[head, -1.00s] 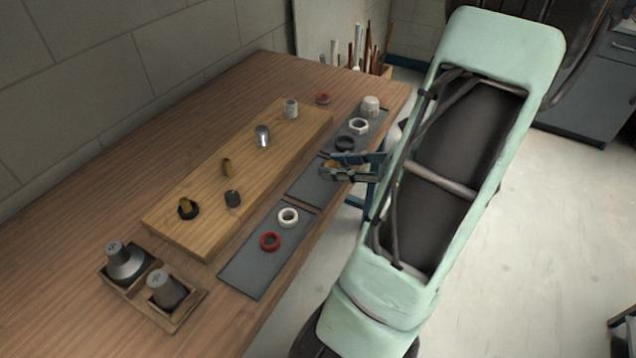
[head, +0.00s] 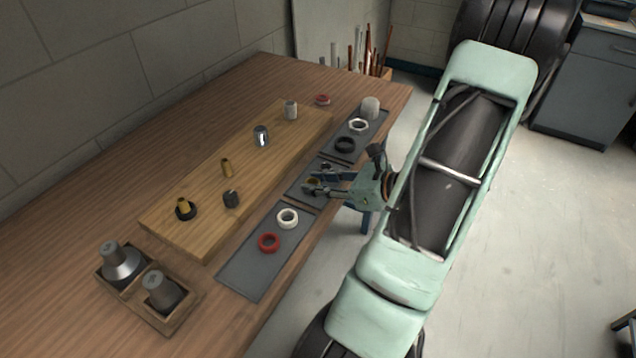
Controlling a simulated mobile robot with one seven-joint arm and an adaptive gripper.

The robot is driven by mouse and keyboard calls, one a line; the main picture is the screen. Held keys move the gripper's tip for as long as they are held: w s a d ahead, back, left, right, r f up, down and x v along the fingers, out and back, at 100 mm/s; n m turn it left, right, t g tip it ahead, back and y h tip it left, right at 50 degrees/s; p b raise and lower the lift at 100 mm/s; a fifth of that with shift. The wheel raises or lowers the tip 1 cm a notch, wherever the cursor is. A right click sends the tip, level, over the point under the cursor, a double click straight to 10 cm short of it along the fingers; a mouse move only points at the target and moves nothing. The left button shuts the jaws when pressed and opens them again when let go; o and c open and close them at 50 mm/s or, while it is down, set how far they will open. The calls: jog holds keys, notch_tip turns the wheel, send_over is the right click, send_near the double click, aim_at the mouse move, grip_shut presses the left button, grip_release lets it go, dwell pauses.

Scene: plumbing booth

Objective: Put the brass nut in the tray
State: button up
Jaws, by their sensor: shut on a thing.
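My gripper (head: 312,181) is shut on the brass nut (head: 313,183), a small gold ring partly hidden by the fingers. It is over the middle dark grey mat (head: 303,189), beside the right edge of the light wooden board. I cannot tell how high the nut is above the mat. A wooden tray (head: 190,298) with two compartments sits at the lower left of the table, well away from my gripper. A grey cone-shaped piece stands in each compartment.
A white ring (head: 288,218) and a red ring (head: 268,242) lie on the near mat. The far mat holds a black ring (head: 345,144) and a white nut (head: 358,125).

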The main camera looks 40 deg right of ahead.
jog(key=shift+f, duration=0.2)
jog(key=o, duration=1.2)
jog(key=shift+c, duration=0.2)
jog(key=shift+r, duration=0.15)
jog(key=shift+s+d+r, duration=0.1)
jog(key=shift+s+r, duration=0.05)
jog(key=v, duration=1.1)
jog(key=shift+s+d+p, duration=0.15)
jog(key=shift+s+p, duration=0.1)
jog(key=shift+p, duration=0.1)
jog(key=shift+r, duration=0.1)
